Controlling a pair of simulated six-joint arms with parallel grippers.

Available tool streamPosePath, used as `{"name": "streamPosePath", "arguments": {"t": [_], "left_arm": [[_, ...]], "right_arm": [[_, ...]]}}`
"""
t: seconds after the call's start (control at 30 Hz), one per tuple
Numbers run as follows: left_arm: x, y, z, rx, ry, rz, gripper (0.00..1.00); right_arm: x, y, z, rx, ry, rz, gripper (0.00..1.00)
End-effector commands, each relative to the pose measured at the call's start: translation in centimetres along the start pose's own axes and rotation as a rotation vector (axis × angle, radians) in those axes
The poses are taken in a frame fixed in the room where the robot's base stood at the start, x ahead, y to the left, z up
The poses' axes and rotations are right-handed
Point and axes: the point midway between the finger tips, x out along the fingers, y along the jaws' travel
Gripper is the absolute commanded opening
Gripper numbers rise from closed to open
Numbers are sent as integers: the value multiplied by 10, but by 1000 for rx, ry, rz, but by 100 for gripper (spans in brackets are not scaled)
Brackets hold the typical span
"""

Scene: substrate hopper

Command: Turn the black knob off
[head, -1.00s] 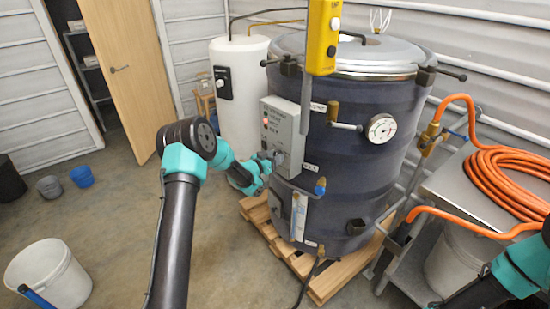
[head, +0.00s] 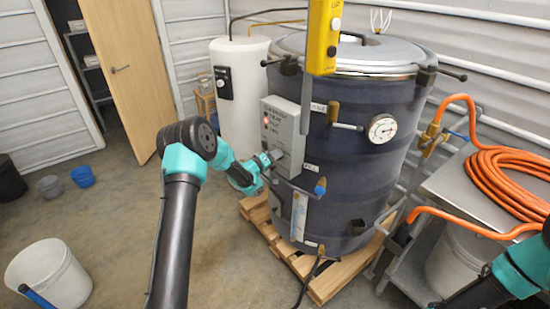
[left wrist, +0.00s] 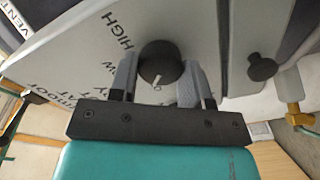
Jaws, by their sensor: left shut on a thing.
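The black knob (left wrist: 160,60) is on the face of a grey control box (head: 281,125) on the dark tank. In the left wrist view it sits between my two fingers, with words such as HIGH printed around it. A white mark shows on the knob's edge nearest my gripper. My left gripper (left wrist: 158,78) is shut on the knob, one finger on each side. In the head view my left gripper (head: 268,160) is at the lower part of the box and largely hides the knob. My right arm shows at the bottom right, but its gripper is out of view.
A yellow device (head: 323,38) hangs in front of the dark tank (head: 370,175), which stands on a wooden pallet (head: 333,280). A blue-handled valve (head: 320,187) is just below the box. An orange hose (head: 500,180) lies on a metal cart at right.

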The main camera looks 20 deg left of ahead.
Motion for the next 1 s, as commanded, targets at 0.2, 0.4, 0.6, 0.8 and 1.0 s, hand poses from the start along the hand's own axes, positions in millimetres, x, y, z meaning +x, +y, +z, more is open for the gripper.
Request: {"name": "streamPosePath", "arguments": {"t": [0.2, 0.4, 0.6, 0.8, 1.0], "left_arm": [[0, -1, 0, -150, 0, -1, 20], [0, -1, 0, -230, 0, -1, 20], [0, -1, 0, -258, 0, -1, 20], [0, -1, 0, -260, 0, -1, 20], [0, -1, 0, -259, 0, -1, 50]], "right_arm": [[0, 0, 0, 0, 0, 0, 38], [0, 0, 0, 0, 0, 0, 38], [0, 0, 0, 0, 0, 0, 38], [0, 0, 0, 0, 0, 0, 38], [0, 0, 0, 0, 0, 0, 38]]}}
